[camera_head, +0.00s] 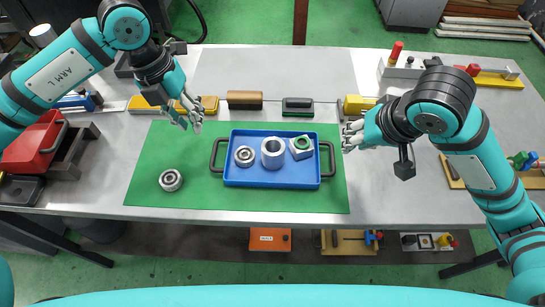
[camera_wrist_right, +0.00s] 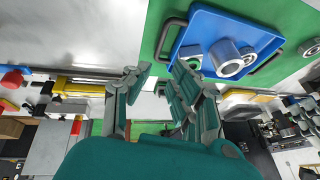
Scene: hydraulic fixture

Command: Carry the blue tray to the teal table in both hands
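The blue tray (camera_head: 270,178) lies flat on a green mat (camera_head: 160,145) on the metal table. It has a dark handle at its left end (camera_head: 215,156) and at its right end (camera_head: 328,160). It holds a bearing (camera_head: 244,156), a grey cylinder (camera_head: 272,152) and a pale block with a green ring (camera_head: 301,147). My left gripper (camera_head: 188,119) is open and empty above the mat, up and left of the left handle. My right gripper (camera_head: 351,136) is open and empty, up and right of the right handle. The wrist view shows its spread fingers (camera_wrist_right: 160,82) apart from the tray (camera_wrist_right: 205,30). No teal table is clearly visible.
A loose bearing (camera_head: 171,180) lies on the mat left of the tray. A red box (camera_head: 35,142) stands at the far left. A brown block (camera_head: 244,100) and a green block (camera_head: 297,107) sit behind the tray. The table right of the mat is mostly clear.

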